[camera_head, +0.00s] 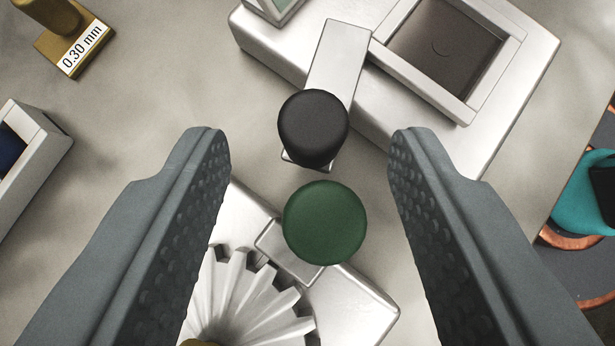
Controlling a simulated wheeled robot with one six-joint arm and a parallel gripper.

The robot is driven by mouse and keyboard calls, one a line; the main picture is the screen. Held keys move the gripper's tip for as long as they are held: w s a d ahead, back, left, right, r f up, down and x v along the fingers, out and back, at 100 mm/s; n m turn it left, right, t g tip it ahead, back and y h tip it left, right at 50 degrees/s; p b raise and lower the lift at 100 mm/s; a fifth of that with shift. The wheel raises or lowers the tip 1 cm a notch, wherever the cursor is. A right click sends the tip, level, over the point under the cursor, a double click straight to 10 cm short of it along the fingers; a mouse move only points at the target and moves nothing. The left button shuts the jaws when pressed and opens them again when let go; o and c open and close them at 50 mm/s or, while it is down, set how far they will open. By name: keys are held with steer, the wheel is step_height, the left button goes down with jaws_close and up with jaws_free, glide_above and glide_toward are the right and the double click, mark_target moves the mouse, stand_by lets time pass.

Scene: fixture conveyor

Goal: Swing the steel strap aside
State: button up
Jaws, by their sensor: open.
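The steel strap (341,62) is a flat pale metal bar at the upper middle. It runs down and slightly left from the silver fixture block (277,52), and its near end sticks out past the block's edge. A round black knob (313,127) stands on this near end and hides part of it. My gripper (311,140) is open and empty, its two grey ribbed fingers coming up from the lower corners. In the picture the black knob lies between the fingertips, with a gap on both sides. I cannot tell how far the tips are above it.
A green round knob (325,222) on a second metal fixture (365,310) with a toothed gear (255,300) lies between the fingers. A square recessed frame (515,40) is right of the strap. A brass piece labelled 0.30 mm (75,45) is upper left. The table's edge runs along the right.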

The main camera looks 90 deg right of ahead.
steer(key=v, duration=1.2)
steer(key=shift+r, duration=0.1)
steer(key=s+d+r+n+t+y, duration=0.1)
steer(key=s+d+n+t+y, duration=0.2)
steer(key=s, duration=0.6)
steer(key=s+d+r+n+t+y, duration=0.2)
steer(key=s+d+n+t+y, duration=0.1)
steer(key=s+n+t, duration=0.5)
steer(key=s+d+r+n+t+y, duration=0.2)
steer(key=s+d+n+t, duration=0.3)
steer(key=s, duration=0.6)
steer(key=shift+d+n+t+y, duration=0.3)
steer(key=shift+n+t+y, duration=0.25)
steer(key=shift+n, duration=0.35)
